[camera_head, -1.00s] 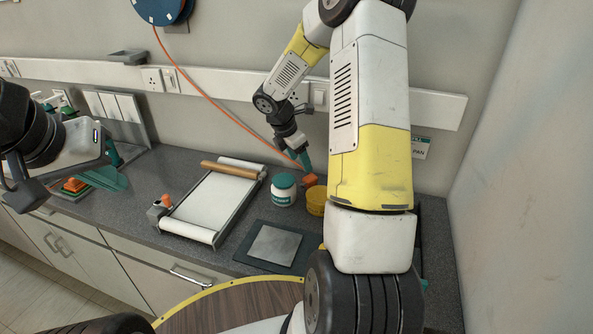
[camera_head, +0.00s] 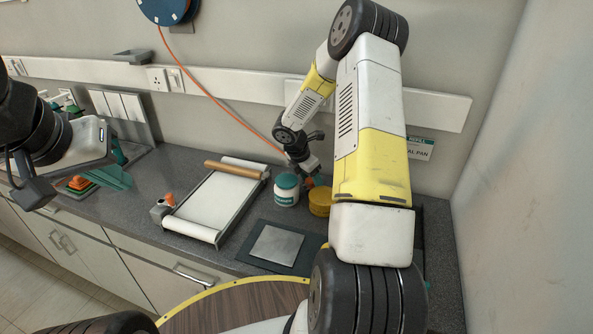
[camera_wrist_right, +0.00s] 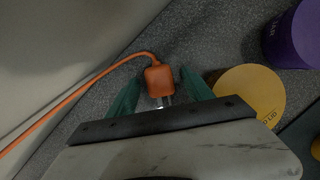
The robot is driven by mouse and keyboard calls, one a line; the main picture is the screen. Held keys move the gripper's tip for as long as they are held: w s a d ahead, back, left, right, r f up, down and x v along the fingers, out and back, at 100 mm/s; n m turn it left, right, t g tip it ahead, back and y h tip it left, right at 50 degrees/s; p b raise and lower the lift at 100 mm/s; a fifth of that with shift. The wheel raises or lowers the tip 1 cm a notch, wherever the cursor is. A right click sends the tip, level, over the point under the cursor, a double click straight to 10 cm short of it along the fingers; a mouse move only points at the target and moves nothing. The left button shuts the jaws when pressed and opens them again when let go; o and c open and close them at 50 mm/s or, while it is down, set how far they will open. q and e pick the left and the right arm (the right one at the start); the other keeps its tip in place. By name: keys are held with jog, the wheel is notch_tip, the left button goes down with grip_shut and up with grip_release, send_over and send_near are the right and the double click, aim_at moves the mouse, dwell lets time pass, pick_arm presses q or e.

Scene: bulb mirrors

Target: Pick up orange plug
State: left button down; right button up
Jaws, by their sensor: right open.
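The orange plug (camera_wrist_right: 159,80) lies on the grey worktop, with its metal pins toward my right gripper and its orange cord running off to the left in the right wrist view. My right gripper (camera_wrist_right: 160,92) is open, with one teal finger on each side of the plug and a small gap on both sides. In the head view the plug shows only as a bit of orange (camera_head: 309,182) under my right gripper (camera_head: 307,178). My left gripper (camera_head: 118,165) is at the left, over the worktop; its finger gap is unclear.
A yellow-lidded jar (camera_head: 319,200) stands close beside the plug, with a teal-lidded white jar (camera_head: 286,189) to its left. A purple-lidded jar (camera_wrist_right: 293,36) is near in the wrist view. The wall (camera_head: 240,120) is close behind. A roller tray (camera_head: 213,203) lies further left.

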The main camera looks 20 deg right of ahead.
aim_at(311, 180)
grip_shut()
jog(key=shift+r, duration=0.1)
jog(key=shift+s+a+r, duration=0.15)
jog(key=shift+r, duration=0.2)
notch_tip(311, 180, up, 11)
jog(key=s+a, duration=1.1)
jog(key=s, duration=0.4)
jog(key=shift+s+a+f, duration=0.15)
jog(key=shift+s+a, duration=0.2)
jog(key=shift+a, duration=0.05)
